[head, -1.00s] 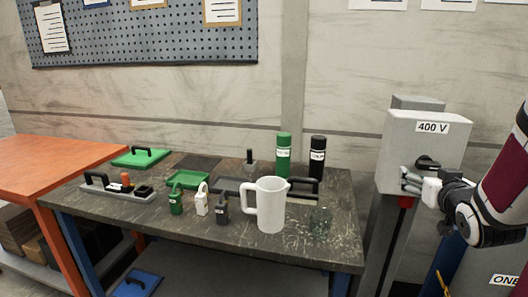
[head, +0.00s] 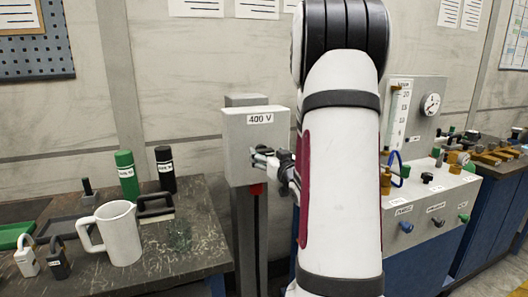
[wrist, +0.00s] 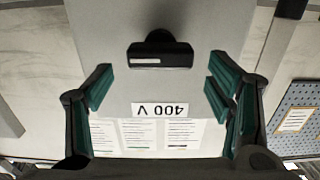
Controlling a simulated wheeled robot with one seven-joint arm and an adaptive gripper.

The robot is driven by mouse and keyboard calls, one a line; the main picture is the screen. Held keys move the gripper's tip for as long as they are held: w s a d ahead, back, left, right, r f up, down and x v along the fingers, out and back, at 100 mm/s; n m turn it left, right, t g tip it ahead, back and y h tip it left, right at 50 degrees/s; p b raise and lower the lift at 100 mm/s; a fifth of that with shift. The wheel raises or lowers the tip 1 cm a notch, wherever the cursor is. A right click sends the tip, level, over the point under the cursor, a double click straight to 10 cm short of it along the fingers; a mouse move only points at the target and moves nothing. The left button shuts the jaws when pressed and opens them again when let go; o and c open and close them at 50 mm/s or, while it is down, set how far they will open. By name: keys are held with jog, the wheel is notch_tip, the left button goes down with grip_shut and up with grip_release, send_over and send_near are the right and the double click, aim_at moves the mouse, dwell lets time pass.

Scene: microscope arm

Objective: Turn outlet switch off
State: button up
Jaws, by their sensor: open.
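The outlet switch is a black rotary handle with a white mark (wrist: 160,52) on the face of a light grey box labelled 400 V (head: 240,140). In the wrist view the box is upside down and the handle lies crosswise. My gripper (wrist: 160,88) is open, with its green-padded fingers apart on either side, and the handle shows between and beyond them. Nothing is held. In the head view my gripper (head: 262,156) is at the front of the box, and it mostly hides the handle there. I cannot tell whether a finger touches the box.
The box stands on a grey post with a red part (head: 256,189) below it. A dark table (head: 185,235) with a white jug (head: 120,235), bottles and padlocks is at left. A panel with gauges (head: 430,105) and knobs is at right. My arm hides the middle.

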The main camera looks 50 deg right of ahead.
aim_at(266, 152)
jog(key=shift+x, duration=1.95)
jog(key=shift+c, duration=0.5)
jog(key=c, duration=1.1)
